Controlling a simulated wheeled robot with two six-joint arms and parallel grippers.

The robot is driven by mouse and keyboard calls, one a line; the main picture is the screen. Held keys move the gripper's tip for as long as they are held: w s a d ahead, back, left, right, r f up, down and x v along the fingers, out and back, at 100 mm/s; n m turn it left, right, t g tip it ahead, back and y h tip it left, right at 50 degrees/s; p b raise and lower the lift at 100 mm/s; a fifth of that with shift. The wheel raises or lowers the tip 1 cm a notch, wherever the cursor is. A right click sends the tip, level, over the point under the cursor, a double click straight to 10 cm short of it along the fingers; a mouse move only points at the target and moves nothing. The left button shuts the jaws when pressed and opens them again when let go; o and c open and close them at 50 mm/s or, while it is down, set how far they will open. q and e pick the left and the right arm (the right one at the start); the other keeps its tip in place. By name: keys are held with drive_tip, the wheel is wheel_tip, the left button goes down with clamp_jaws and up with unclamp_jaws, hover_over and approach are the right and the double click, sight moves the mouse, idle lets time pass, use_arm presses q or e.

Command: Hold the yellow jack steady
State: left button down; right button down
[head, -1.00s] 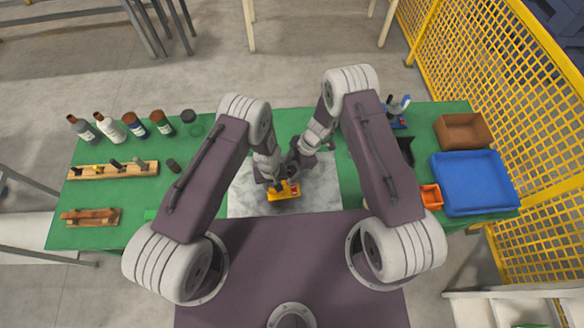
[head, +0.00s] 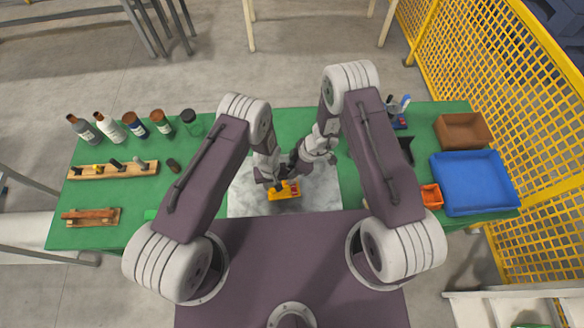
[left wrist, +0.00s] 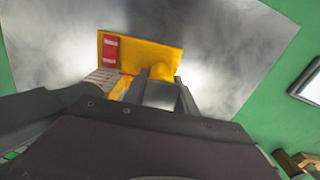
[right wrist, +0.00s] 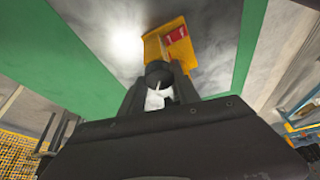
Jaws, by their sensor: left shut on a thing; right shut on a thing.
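The yellow jack (head: 284,193) with a red label sits on the grey plate (head: 240,200) at the table's middle. It shows in the left wrist view (left wrist: 150,52) and the right wrist view (right wrist: 185,48). My right gripper (right wrist: 158,85) is shut on a dark, round-ended thing (right wrist: 158,72) beside the jack, with something pale between the fingers. Whether that thing joins the jack is hidden.
Several bottles (head: 108,128) and a wooden rack (head: 110,169) stand on the green table at left. A blue tray (head: 440,190), a brown box (head: 462,130) and a small orange bin (head: 431,196) are at right. A yellow mesh fence (head: 500,80) stands beyond.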

drive_tip(key=c, duration=0.9)
unclamp_jaws()
drive_tip(key=shift+o, duration=0.2)
drive_tip(key=shift+r, duration=0.1)
drive_tip(key=v, duration=1.1)
drive_tip(key=shift+d+r, duration=0.2)
drive_tip(key=shift+r, duration=0.15)
